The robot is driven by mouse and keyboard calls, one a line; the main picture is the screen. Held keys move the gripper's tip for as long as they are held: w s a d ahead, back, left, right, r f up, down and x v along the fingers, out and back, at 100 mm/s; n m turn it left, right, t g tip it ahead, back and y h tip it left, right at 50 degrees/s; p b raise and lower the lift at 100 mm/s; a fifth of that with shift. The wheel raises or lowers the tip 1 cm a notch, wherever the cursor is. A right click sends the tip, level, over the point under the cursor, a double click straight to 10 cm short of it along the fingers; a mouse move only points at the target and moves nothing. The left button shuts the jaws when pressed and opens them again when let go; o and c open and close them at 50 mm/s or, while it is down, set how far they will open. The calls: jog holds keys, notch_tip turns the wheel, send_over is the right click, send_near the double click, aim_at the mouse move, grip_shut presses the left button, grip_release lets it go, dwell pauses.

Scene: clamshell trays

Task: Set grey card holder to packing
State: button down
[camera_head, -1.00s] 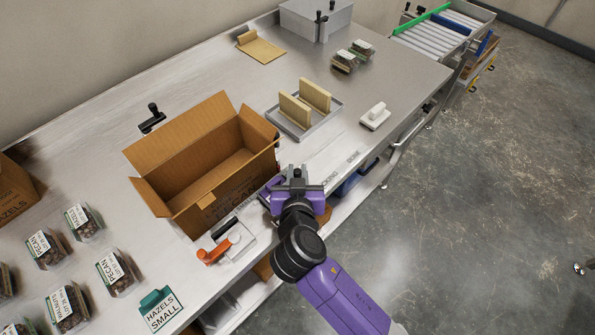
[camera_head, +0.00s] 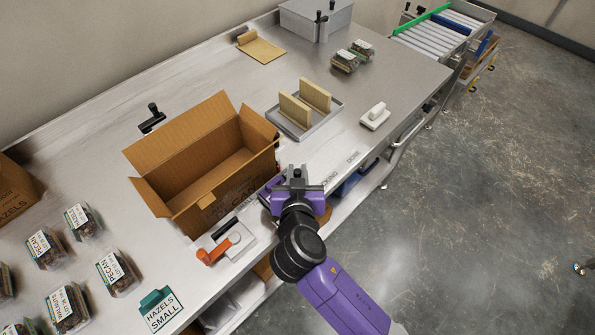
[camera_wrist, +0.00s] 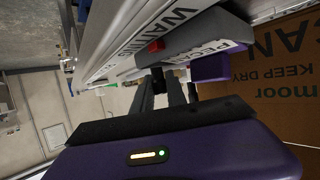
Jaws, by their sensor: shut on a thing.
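The grey card holder (camera_wrist: 205,40) shows in the wrist view as a dark grey block with a red spot and a white card whose visible letters start "PEC". It sits on the pale rail (camera_wrist: 120,45), beside the printed word "WAITING". My gripper (camera_head: 298,174) is shut on the holder at the table's front edge. In the head view it is just left of the "PACKING" label (camera_head: 328,180), and the holder is mostly hidden by the gripper. The "DONE" label (camera_head: 353,157) is farther right along the same edge.
An open cardboard box (camera_head: 165,157) stands just behind and left of my gripper. An orange-handled device (camera_head: 213,252) is to the left. A grey tray (camera_head: 334,103) with two upright tan boards and a white-handled block (camera_head: 375,117) lie behind right. Several clamshells (camera_head: 118,272) are far left.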

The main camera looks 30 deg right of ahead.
jog(key=shift+d, duration=0.15)
jog(key=w+d, duration=0.1)
jog(key=d, duration=0.2)
jog(key=w+d, duration=0.1)
jog(key=d, duration=0.3)
jog(key=w+d, duration=0.1)
jog(key=d, duration=0.2)
jog(key=shift+w+d, duration=0.15)
jog(key=shift+w, duration=0.05)
jog(key=c, duration=1.6)
grip_release()
